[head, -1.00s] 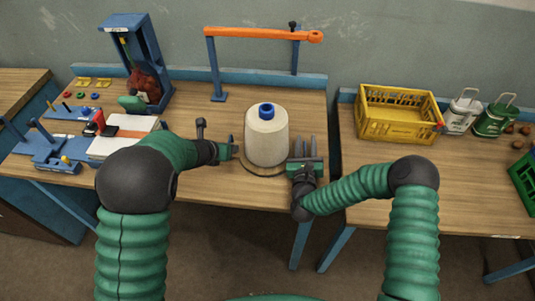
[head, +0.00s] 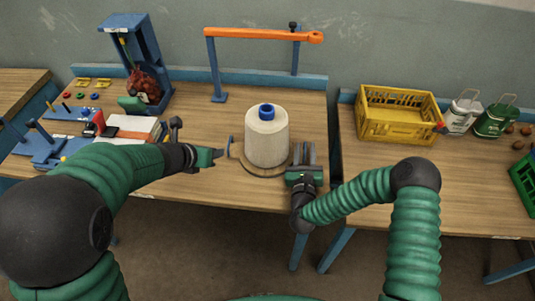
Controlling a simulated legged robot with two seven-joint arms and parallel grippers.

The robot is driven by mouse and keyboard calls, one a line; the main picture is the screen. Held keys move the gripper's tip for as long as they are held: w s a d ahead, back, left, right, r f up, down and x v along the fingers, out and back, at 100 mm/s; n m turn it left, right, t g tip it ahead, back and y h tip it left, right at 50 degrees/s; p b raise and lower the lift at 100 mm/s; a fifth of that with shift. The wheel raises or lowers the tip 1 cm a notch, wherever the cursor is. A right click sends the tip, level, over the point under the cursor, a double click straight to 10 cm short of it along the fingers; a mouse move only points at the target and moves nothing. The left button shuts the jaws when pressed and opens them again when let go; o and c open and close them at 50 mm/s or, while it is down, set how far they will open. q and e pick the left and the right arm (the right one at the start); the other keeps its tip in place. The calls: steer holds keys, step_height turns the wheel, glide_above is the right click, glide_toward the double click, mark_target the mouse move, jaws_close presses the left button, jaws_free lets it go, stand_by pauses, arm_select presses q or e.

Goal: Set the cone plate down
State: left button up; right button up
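The cone plate (head: 246,167) is a round, flat wooden disc resting on the table near its front edge. A large cream cone of thread (head: 267,138) with a blue top stands upright on it and hides most of it. My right gripper (head: 305,155) is at the plate's right side, fingers pointing away from me, with a gap between them; it looks open. Whether it touches the rim is unclear. My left gripper (head: 224,150) is open and empty, left of the plate and apart from it.
An orange bar (head: 262,33) on blue posts spans behind the cone. A blue stand (head: 140,60) and blue fixtures fill the table's left side. A yellow crate (head: 398,115) and two canisters (head: 462,113) are on the right table, beyond a gap.

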steer(key=s, duration=0.3)
steer(key=s+a, duration=0.1)
steer(key=s, duration=0.5)
steer(key=shift+a, duration=0.4)
